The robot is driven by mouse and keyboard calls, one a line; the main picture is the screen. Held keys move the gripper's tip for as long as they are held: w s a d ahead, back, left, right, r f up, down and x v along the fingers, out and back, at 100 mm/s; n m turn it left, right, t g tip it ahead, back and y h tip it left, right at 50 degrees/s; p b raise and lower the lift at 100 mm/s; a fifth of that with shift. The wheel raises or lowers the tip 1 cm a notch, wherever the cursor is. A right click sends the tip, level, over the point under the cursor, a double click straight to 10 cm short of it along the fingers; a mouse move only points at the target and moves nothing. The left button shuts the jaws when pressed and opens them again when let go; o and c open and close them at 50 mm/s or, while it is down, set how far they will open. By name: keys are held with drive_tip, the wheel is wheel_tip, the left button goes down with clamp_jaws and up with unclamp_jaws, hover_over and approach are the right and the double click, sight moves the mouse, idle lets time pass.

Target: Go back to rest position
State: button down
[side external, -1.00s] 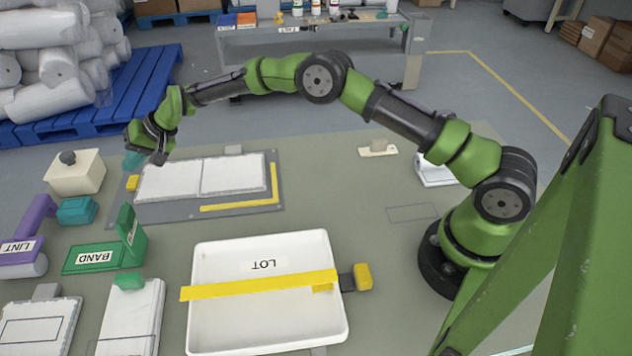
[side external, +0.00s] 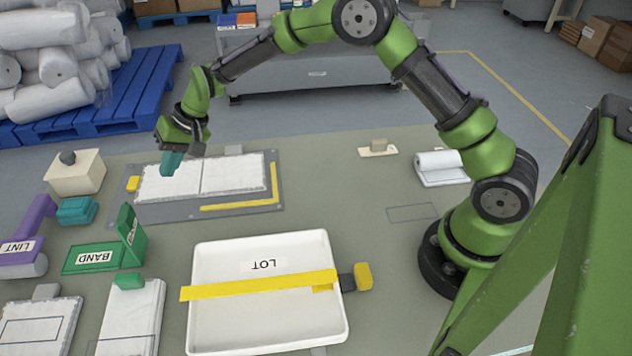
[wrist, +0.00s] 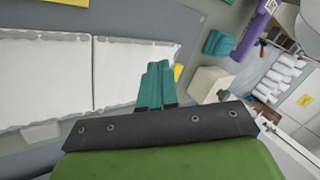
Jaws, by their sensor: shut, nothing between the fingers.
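My gripper (side external: 172,163) is in the air over the left part of the grey board (side external: 232,208) in the side view. Its teal fingers are together and hold nothing. In the wrist view the shut fingers (wrist: 155,85) point away from the dark mounting bar. Two white fabric panels (side external: 165,181) lie side by side on the board, below and beside the fingers. They also show at the left of the wrist view (wrist: 45,78).
A white LOT tray (side external: 225,330) with a yellow strip across it stands in front. A green BAND holder (side external: 92,258), a purple LINT roller (side external: 38,222), a teal block (side external: 76,211) and a cream box (side external: 75,175) stand left. The table's right middle is mostly clear.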

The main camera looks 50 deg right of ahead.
drive_tip(key=s+d+r+t+h, duration=0.1)
drive_tip(key=s+d+r, duration=0.4)
drive_tip(key=s, duration=0.6)
drive_tip(key=s+d+r+t+h, duration=0.1)
drive_tip(key=s+d+r, duration=0.5)
drive_tip(key=s, duration=0.5)
drive_tip(key=s+d+r+t+h, duration=0.1)
drive_tip(key=s+d+r, duration=0.5)
drive_tip(key=s, duration=0.5)
drive_tip(key=shift+s+r+m+h, duration=0.2)
drive_tip(key=shift+s+m+h, duration=0.1)
drive_tip(key=shift+s, duration=0.1)
